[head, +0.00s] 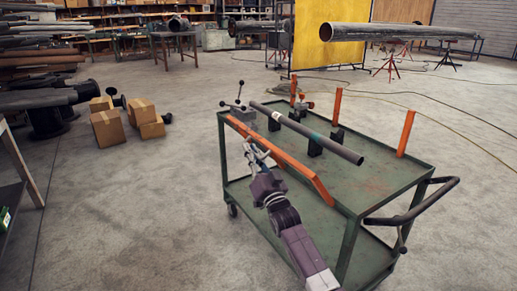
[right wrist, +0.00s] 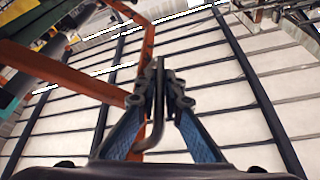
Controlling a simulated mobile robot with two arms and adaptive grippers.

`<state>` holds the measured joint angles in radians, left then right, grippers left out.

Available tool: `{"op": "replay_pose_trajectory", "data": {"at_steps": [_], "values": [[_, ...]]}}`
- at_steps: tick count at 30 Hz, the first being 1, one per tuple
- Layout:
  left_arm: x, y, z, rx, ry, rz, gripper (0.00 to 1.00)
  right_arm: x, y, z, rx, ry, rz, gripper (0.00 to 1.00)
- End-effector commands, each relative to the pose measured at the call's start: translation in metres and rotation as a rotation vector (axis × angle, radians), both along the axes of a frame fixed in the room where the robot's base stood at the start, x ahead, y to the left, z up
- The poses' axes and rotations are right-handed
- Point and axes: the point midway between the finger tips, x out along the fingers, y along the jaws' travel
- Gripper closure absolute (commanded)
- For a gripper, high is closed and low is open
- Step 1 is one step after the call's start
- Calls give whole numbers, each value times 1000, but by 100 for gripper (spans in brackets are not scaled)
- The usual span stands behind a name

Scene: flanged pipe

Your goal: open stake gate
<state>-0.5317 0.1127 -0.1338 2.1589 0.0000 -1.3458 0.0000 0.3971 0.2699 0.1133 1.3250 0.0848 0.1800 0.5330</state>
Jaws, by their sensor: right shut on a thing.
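The stake gate (head: 290,165) is a long orange bar along the near left side of a green cart (head: 345,206). It slopes down at its near right end. My right gripper (head: 254,150) is beside the bar's far half, at its outer side. In the right wrist view, the right gripper (right wrist: 160,92) is shut on a dark bent rod (right wrist: 158,78), with orange gate framework (right wrist: 72,62) behind and to the left. Where the rod joins the gate is unclear. My left gripper is out of view.
A dark pipe (head: 325,139) lies across black supports (head: 314,146) on the cart. A three-handled device (head: 238,107) is at the cart's far left corner. Orange stakes (head: 405,133) stand along its far side. A black push handle (head: 430,205) juts out right. Floor to the left is clear up to the cardboard boxes (head: 107,128).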

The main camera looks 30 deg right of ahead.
Motion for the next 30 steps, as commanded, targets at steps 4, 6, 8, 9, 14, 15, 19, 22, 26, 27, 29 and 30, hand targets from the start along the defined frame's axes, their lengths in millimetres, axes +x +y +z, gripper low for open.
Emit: {"op": "replay_pose_trajectory", "data": {"at_steps": [4,6,8,9,14,15,19,22,26,27,29,30], "values": [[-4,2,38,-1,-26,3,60,0,10,-20,-114,2,-1,100],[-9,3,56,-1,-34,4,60,0,14,-27,-164,2,0,100],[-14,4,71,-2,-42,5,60,0,16,-32,-204,1,-1,100],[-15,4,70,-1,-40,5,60,0,18,-36,-231,0,-1,100],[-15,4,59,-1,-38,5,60,0,24,-48,-319,-1,-1,100],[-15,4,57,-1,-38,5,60,0,25,-51,-339,0,0,100],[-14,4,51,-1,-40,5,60,0,28,-58,-394,-2,-1,100],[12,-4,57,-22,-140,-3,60,0,29,-63,-428,-2,-1,100],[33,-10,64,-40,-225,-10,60,0,30,-68,-460,-2,-1,100],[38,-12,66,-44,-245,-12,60,0,30,-68,-467,-2,-1,100],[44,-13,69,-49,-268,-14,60,0,31,-69,-475,-2,-1,100],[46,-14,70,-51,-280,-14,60,0,31,-70,-479,-3,-1,100]]}}
